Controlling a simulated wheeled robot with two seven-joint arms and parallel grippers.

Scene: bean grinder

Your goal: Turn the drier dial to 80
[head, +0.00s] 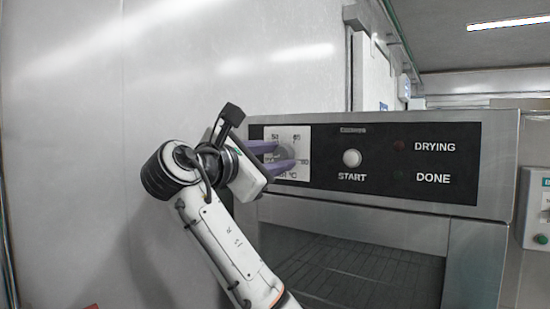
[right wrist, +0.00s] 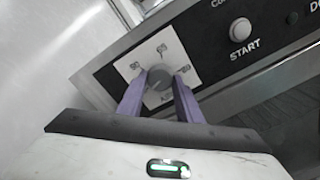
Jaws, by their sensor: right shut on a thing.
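The drier dial (right wrist: 158,82) is a round grey knob on a white label plate (right wrist: 174,47) at the left end of the drier's black control panel. In the head view the plate (head: 300,134) shows printed numbers, and the dial is largely hidden by my right gripper (head: 292,157). In the right wrist view the purple fingers of my right gripper (right wrist: 160,76) stand on both sides of the dial and are shut on it. Numbers sit left of, above and right of the dial. I cannot tell which one its mark points at. My left gripper is not in view.
A round white START button (head: 352,158) sits right of the dial, with DRYING (head: 399,146) and DONE (head: 398,175) lamps beyond. The drier's open chamber (head: 350,268) is below. A plain metal wall (head: 70,130) rises to the left. Another control box (head: 540,210) is at far right.

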